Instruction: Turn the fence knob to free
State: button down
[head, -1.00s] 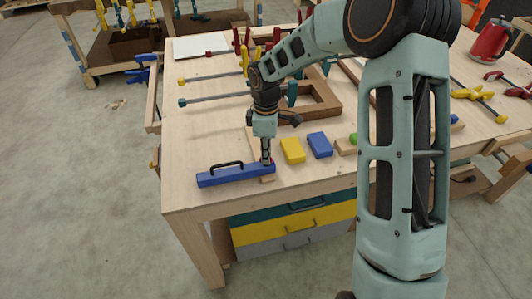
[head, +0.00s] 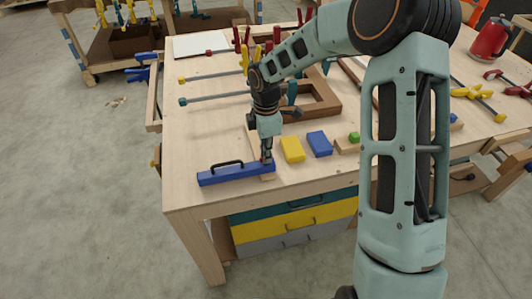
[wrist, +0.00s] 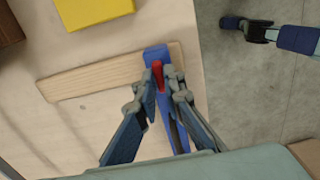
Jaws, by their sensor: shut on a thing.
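The blue fence (head: 222,175) lies near the front left edge of the workbench and has a black handle (head: 226,164) on top. Its red knob (wrist: 157,72) shows between my fingertips in the wrist view, at the blue end that crosses a pale wooden strip (wrist: 95,77). My gripper (wrist: 163,86) points down over that end, with its fingers closed around the knob. In the head view, my gripper (head: 267,158) stands at the fence's right end and hides most of the knob. The knob's exact setting cannot be told.
A yellow block (head: 292,150) and a blue block (head: 319,145) lie to the right of my gripper. A brown wooden frame (head: 320,104) and several bar clamps (head: 213,99) lie behind. The bench surface left of the fence and clamps is mostly clear.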

jog(key=c, duration=2)
grip_release()
jog(key=shift+c, duration=0.2)
notch_tip(320, 180, up, 12)
